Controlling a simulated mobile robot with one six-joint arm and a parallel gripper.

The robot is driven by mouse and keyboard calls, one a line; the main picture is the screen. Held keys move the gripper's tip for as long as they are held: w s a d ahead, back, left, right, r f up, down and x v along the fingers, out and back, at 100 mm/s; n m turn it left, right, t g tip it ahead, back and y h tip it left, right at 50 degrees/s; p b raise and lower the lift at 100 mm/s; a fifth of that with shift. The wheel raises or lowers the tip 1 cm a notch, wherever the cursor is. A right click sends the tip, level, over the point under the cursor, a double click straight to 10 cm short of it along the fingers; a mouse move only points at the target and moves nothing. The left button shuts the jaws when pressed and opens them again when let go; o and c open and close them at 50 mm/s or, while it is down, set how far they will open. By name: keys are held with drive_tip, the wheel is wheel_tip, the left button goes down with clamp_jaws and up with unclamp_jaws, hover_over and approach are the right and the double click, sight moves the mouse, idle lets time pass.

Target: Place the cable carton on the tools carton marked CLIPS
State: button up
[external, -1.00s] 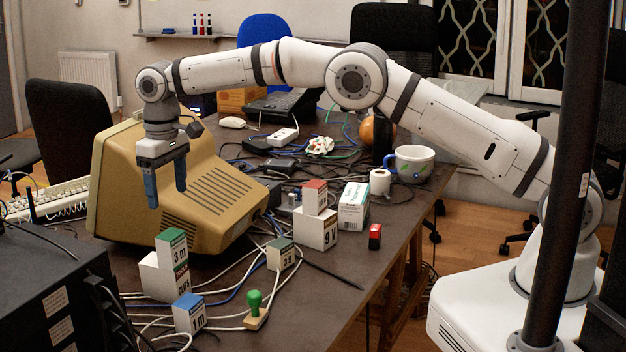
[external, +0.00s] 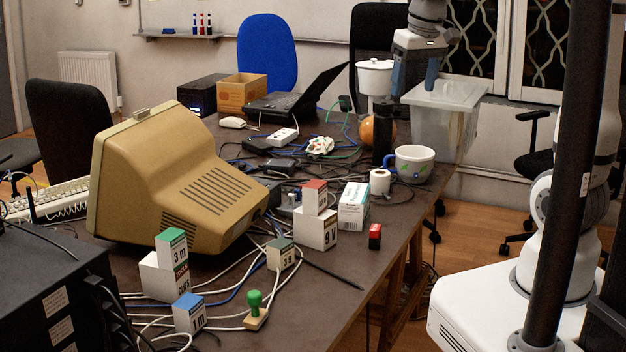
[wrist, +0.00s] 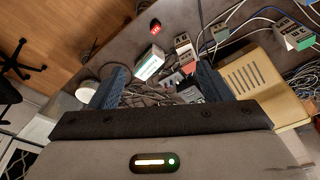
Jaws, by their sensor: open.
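The white carton marked CLIPS (external: 160,277) stands on the table at the front left. A small white carton with a green top marked 3 m (external: 172,247) rests upright on it, apart from my gripper. In the wrist view, a green-topped carton (wrist: 297,38) shows near the right edge. My gripper (external: 414,82) is open and empty, high above the far right end of the table. Its two blue fingers show apart in the wrist view (wrist: 160,88).
A blue-topped 1 m carton (external: 189,313), a green stamp (external: 254,312) and another small carton (external: 281,255) stand nearby among loose cables. A red-topped carton (external: 314,197) sits on the 9V carton (external: 316,229). The old monitor (external: 185,185) stands behind the CLIPS carton.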

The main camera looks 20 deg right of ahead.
drive_tip(key=s+d+f+m, duration=0.1)
drive_tip(key=s+d+f, duration=0.1)
drive_tip(key=s+d, duration=0.3)
drive_tip(key=s+d+f+m, duration=0.1)
drive_tip(key=s+d+f, duration=0.2)
drive_tip(key=s, duration=0.6)
drive_tip(key=shift+s+d+f+t+h, duration=0.3)
drive_tip(key=shift+d+f+t, duration=0.1)
drive_tip(key=shift+d, duration=0.5)
